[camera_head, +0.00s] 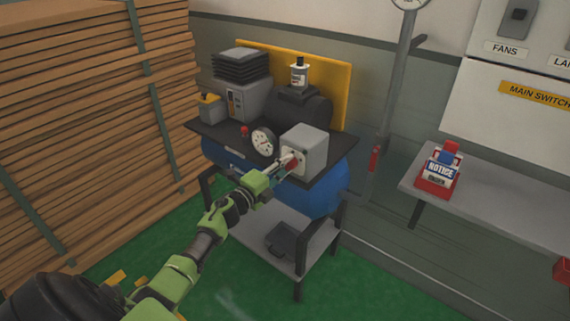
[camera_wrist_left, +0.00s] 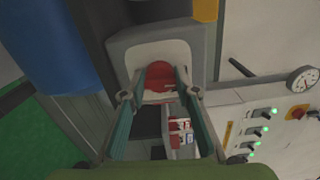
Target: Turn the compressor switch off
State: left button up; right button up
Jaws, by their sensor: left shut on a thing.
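The compressor (camera_head: 325,192) has a blue tank under a dark top plate. A grey switch box (camera_head: 312,142) sits at the plate's front right and also shows in the left wrist view (camera_wrist_left: 205,50). A red switch knob (camera_head: 292,165) is on the box's pale face; it shows between the fingers in the left wrist view (camera_wrist_left: 159,71). My left gripper (camera_head: 284,163) reaches the box from the front and is shut on the red knob, with a finger on either side in the left wrist view (camera_wrist_left: 158,94). The fingers partly hide the knob. My right gripper is not in view.
A round gauge (camera_head: 263,142) stands just left of the switch box. A grey shelf (camera_head: 510,210) at right carries a red and white NOTICE item (camera_head: 440,172). Stacked planks (camera_head: 80,120) fill the left. A wall panel (camera_head: 515,110) reads MAIN SWITCH. Green floor is open in front.

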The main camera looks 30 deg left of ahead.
pick_arm(q)
jog(key=shift+n, duration=0.6)
jog(key=o, duration=1.1)
jog(key=shift+a, duration=0.1)
jog(key=s, duration=0.8)
jog(key=s+a, duration=0.1)
jog(key=s, duration=0.3)
jog(key=shift+f, duration=0.15)
